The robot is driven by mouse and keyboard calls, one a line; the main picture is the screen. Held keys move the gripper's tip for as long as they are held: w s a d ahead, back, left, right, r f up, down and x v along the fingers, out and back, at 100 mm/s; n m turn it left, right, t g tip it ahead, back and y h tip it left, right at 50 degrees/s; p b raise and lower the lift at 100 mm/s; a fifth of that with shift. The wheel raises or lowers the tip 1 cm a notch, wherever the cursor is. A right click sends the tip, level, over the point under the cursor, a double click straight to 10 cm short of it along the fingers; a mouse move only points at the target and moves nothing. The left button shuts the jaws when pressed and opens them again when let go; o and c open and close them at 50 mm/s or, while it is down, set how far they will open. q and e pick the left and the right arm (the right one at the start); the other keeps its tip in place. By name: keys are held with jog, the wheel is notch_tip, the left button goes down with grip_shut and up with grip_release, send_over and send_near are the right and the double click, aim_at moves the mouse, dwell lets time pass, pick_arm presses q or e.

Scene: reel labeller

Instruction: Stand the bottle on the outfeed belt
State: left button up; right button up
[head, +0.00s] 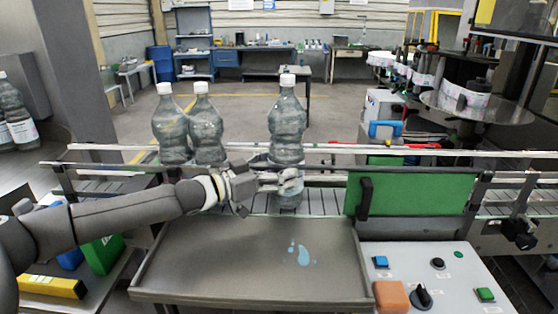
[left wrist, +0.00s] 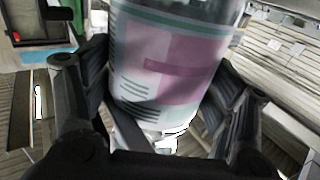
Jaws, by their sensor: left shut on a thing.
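The bottle (head: 287,125) is clear with a white cap and stands upright over the outfeed belt (head: 330,201). My left gripper (head: 285,182) is shut around its lower part from the left. In the left wrist view the bottle (left wrist: 172,60) sits between the two fingers, its white, green and pink label facing the camera. The bottle's base shows below the fingers at belt level; I cannot tell whether it touches the belt. My right gripper is not in view.
Two similar bottles (head: 171,125) (head: 206,130) stand on the belt left of the held one. Guide rails run along the belt. A green panel (head: 415,195) is to the right. A grey tray (head: 250,285) with a blue spill and a control box (head: 450,262) lie in front.

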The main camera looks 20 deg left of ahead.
pick_arm(q)
jog(key=shift+w+f, duration=0.1)
jog(key=shift+f, duration=0.5)
jog(key=shift+f, duration=0.2)
jog(key=o, duration=1.8)
jog(key=shift+f, duration=0.3)
jog(key=shift+s, duration=0.25)
jog(key=shift+r, duration=0.1)
jog(key=shift+a, duration=0.1)
